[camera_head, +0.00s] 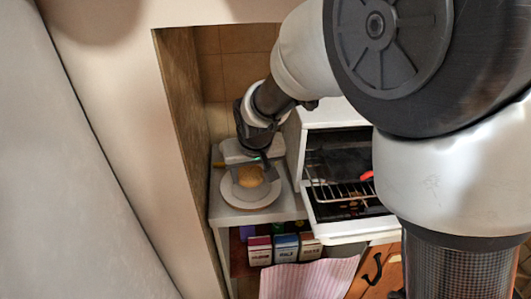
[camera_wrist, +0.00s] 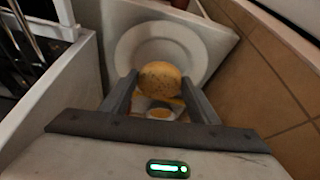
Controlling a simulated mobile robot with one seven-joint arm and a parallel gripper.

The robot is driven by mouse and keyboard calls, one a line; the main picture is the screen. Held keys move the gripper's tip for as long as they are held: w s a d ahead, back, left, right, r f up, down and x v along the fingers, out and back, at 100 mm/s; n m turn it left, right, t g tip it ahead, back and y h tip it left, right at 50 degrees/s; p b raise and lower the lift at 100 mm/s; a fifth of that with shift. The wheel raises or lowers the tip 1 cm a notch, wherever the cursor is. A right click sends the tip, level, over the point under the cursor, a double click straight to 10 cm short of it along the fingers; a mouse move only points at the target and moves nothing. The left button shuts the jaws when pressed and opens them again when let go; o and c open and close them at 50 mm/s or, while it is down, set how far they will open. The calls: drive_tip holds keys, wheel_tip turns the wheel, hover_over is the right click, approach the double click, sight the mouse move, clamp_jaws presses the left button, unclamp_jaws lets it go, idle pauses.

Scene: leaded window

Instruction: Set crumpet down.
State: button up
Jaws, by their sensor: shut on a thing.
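The round, golden-brown crumpet (camera_wrist: 160,80) is between the two fingers of my gripper (camera_wrist: 158,84), which is shut on it. In the head view the crumpet (camera_head: 250,176) shows in front of the white plate (camera_head: 230,193) on the counter. My gripper (camera_head: 249,170) points down there. In the wrist view the plate (camera_wrist: 127,45) lies beyond the crumpet, its middle looking bare. I cannot tell whether the crumpet touches the plate.
A white oven (camera_head: 340,112) stands close on the right, its door open and a rack inside. A wooden panel (camera_head: 184,100) closes the left. Several small boxes (camera_head: 285,247) stand below the counter. In the wrist view, an egg-like white-and-yellow patch (camera_wrist: 160,113) shows under the crumpet.

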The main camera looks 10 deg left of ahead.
sight(252, 179)
drive_tip(key=shift+f, duration=1.6)
drive_tip(key=shift+f+b, duration=0.25)
drive_tip(key=shift+b, duration=0.1)
drive_tip(key=o, duration=0.8)
drive_tip(key=shift+r, duration=0.1)
